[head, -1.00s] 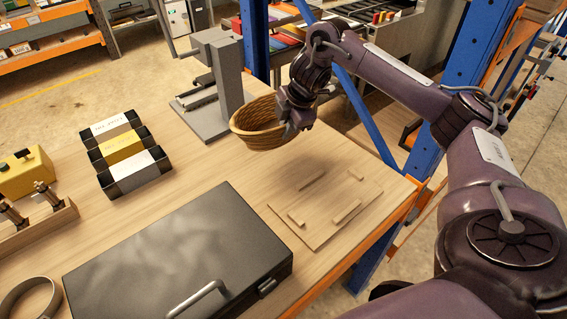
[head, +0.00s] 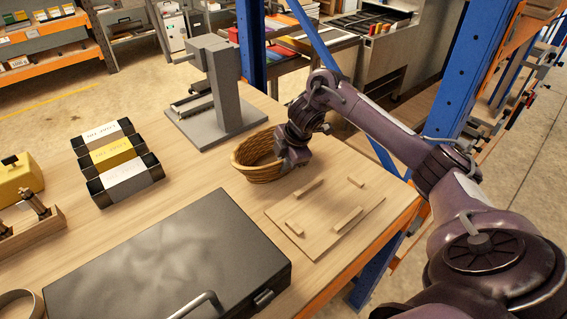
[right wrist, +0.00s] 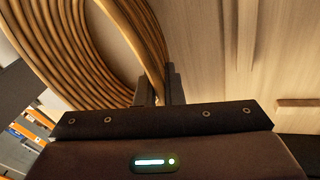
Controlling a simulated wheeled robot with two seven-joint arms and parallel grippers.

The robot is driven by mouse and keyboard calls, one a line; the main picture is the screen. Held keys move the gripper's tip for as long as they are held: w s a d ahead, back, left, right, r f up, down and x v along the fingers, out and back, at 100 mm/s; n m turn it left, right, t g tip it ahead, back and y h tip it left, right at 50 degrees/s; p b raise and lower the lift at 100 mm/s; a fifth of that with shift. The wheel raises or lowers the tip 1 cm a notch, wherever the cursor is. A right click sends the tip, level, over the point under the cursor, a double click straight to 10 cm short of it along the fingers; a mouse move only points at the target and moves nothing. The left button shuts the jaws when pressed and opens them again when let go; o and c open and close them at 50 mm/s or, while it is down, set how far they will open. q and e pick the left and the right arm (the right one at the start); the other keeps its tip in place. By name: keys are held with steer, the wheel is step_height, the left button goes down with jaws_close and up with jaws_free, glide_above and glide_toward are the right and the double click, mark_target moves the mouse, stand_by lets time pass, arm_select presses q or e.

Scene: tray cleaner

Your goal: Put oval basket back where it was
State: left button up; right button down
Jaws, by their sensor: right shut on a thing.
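The oval wicker basket (head: 262,172) is at the far right part of the table, just behind the wooden board (head: 345,221) with low blocks on it. My right gripper (head: 290,160) is shut on the basket's right rim. In the right wrist view the basket wall (right wrist: 150,45) passes between the two fingers (right wrist: 160,92). The basket is upright and low over the table or touching it; I cannot tell which. The fingertips are partly hidden in the head view. My left gripper is not in view.
A grey stand (head: 215,105) stands just behind the basket. A black case (head: 170,260) lies at the front. Several boxes in a black holder (head: 118,160) are at the left. Bare table lies between the holder and the basket. A blue post (head: 250,45) rises behind the table.

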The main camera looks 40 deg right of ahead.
steer(key=shift+f, duration=0.1)
steer(key=c, duration=1.5)
jaws_free()
steer(key=shift+c, duration=0.2)
steer(key=shift+r, duration=0.4)
steer(key=p+v, duration=0.4)
steer(key=v, duration=0.7)
steer(key=shift+s+r, duration=0.15)
steer(key=shift+r, duration=0.05)
steer(key=shift+d+f, duration=0.1)
